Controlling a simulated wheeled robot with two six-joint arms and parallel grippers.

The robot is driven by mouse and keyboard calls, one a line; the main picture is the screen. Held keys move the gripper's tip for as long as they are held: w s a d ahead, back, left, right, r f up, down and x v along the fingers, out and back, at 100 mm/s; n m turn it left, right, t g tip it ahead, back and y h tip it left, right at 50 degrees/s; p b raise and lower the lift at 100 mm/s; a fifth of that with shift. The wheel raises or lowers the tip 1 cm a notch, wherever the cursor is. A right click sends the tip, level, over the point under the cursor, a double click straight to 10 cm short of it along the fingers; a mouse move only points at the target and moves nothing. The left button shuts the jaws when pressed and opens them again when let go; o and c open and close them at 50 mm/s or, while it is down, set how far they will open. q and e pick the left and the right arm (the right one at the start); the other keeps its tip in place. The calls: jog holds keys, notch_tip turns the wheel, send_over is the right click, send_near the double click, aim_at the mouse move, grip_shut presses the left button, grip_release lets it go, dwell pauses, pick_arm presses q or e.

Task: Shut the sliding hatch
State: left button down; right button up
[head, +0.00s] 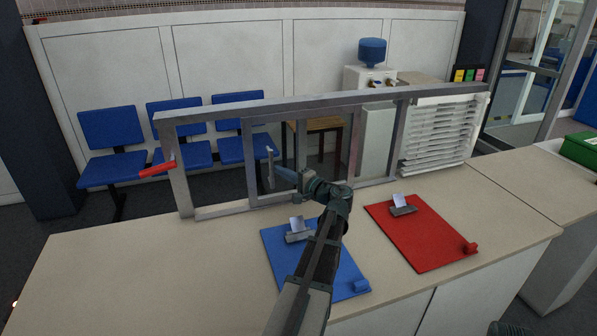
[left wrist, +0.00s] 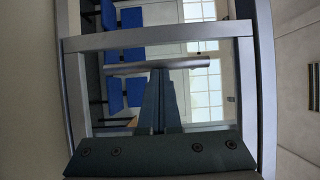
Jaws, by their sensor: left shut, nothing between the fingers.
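The sliding hatch is a grey metal frame (head: 184,192) standing upright along the back of the counter. Inside it stands a framed sliding panel (head: 252,165), with an open gap between its left upright and the frame's left post. A short upright bar handle (head: 270,163) shows near that left upright; in the left wrist view the handle (left wrist: 190,63) lies crosswise. My left gripper (head: 279,172) is shut and empty, its tips at the right of the handle. In the left wrist view the fingers (left wrist: 158,95) point at the bar's middle; I cannot tell whether they touch.
A red piece (head: 157,169) juts from the frame's left post. A blue board (head: 338,271) and a red board (head: 425,238) lie on the counter (head: 130,275). White stacked trays (head: 437,137) stand behind the frame's right end. The counter's left part is clear.

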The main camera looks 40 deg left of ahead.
pick_arm(q)
jog(key=s+a, duration=0.4)
jog(key=s, duration=0.4)
jog(key=s+a, duration=0.4)
jog(key=s, duration=0.4)
jog(key=shift+s+a, duration=0.4)
jog(key=w+d, duration=0.3)
jog(key=d, duration=1)
jog(key=shift+w, duration=0.35)
pick_arm(e)
jog(key=shift+w+d, duration=0.65)
pick_arm(q)
jog(key=shift+a, duration=0.1)
